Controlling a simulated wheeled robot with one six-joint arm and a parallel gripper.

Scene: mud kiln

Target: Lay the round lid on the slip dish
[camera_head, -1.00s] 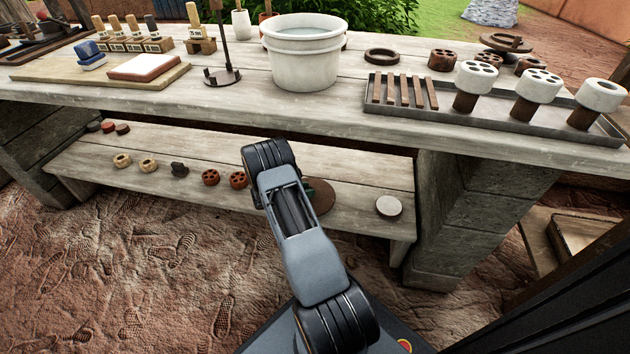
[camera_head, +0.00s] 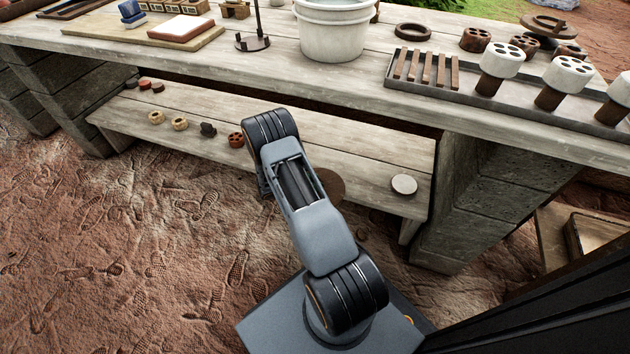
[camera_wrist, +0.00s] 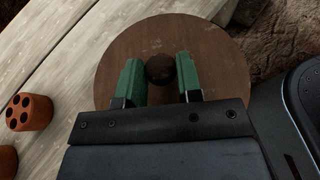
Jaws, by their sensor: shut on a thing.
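The round lid (camera_wrist: 215,60) is a flat brown wooden disc with a dark round knob (camera_wrist: 160,70) in its middle. My gripper (camera_wrist: 160,76) has its green fingers on either side of the knob and is shut on it. In the head view the lid (camera_head: 331,186) shows partly behind my arm, overlapping the lower shelf's front edge; its height above the shelf is unclear. A small pale round piece (camera_head: 404,185), possibly the slip dish, sits at the right of the lower shelf. My gripper's fingers are hidden in the head view.
The lower shelf (camera_head: 375,160) holds several small round pieces to the left, including an orange holed one (camera_wrist: 29,112). Above it, the bench carries a white bucket (camera_head: 331,35) and a grey tray (camera_head: 455,93). A block pillar (camera_head: 480,200) stands right of the shelf.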

